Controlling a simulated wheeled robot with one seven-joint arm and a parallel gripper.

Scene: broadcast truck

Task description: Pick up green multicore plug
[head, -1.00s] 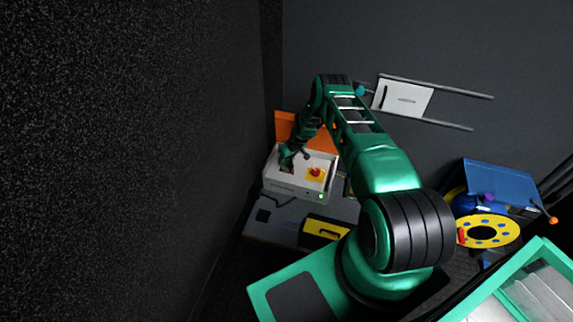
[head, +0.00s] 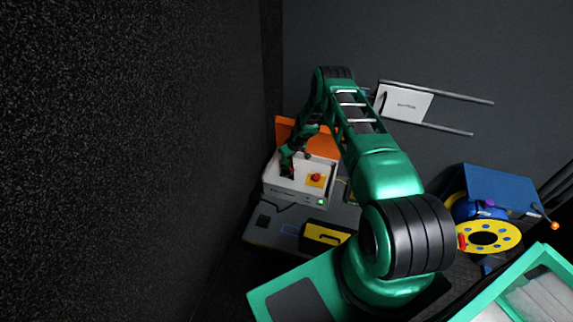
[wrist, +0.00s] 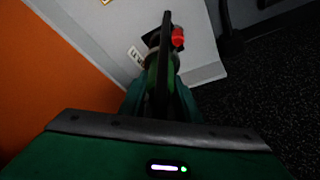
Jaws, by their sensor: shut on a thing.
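My gripper (head: 287,168) is over the left part of the white box in the head view; it also shows in the wrist view (wrist: 163,65), seen end-on. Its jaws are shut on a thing. A green piece (wrist: 152,76) shows at the dark fingers and looks like the green multicore plug, though the fingers hide most of it. A small red part (wrist: 178,38) shows just beyond the fingers; I cannot tell whether it touches them. In the head view the plug cannot be told apart from my green arm.
The white box (head: 285,189) carries a red button (head: 316,177) on a yellow plate and a lit green lamp. An orange panel (head: 290,130) stands behind it. A yellow item (head: 325,233) lies in front. A dark wall is close at left; a blue-and-yellow reel (head: 505,235) stands at right.

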